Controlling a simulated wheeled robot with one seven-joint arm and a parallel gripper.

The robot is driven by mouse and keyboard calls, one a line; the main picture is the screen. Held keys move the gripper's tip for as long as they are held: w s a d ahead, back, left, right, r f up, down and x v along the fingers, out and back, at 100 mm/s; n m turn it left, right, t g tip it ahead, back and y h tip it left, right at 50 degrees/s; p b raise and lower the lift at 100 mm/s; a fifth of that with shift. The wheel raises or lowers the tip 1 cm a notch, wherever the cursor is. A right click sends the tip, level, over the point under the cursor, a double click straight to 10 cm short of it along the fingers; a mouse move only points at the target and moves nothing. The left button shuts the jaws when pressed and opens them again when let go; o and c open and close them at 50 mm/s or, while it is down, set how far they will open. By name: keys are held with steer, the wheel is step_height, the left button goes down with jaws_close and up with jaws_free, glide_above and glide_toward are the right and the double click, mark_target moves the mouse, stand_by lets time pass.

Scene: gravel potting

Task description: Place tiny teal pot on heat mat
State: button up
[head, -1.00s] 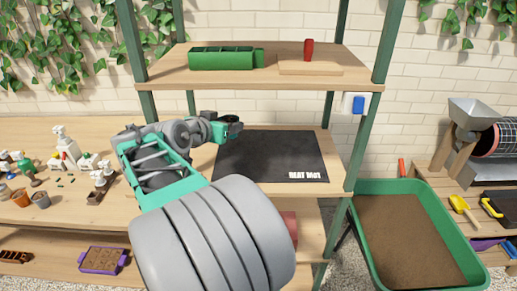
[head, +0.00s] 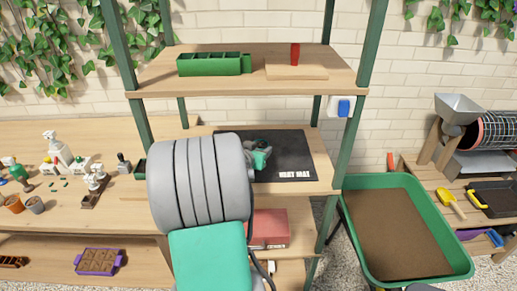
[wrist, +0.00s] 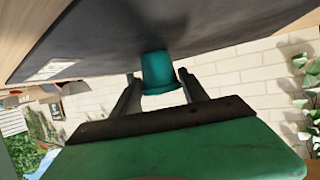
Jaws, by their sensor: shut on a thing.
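The tiny teal pot (wrist: 159,72) is between the two fingers of my gripper (wrist: 160,84) in the wrist view, and the gripper is shut on it. The black heat mat (wrist: 130,35) fills the upper part of that view, close behind the pot. I cannot tell whether the pot touches the mat. In the head view the mat (head: 292,152) lies on the middle shelf, its left part hidden by my arm.
The upper shelf (head: 230,84) above the mat holds a green tray (head: 210,66) and a board with a red-handled tool. Green shelf posts (head: 348,150) flank the mat. A green soil trough (head: 455,262) stands at right. The right part of the mat is bare.

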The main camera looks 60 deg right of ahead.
steer(key=shift+f, duration=0.1)
steer(key=o, duration=1.4)
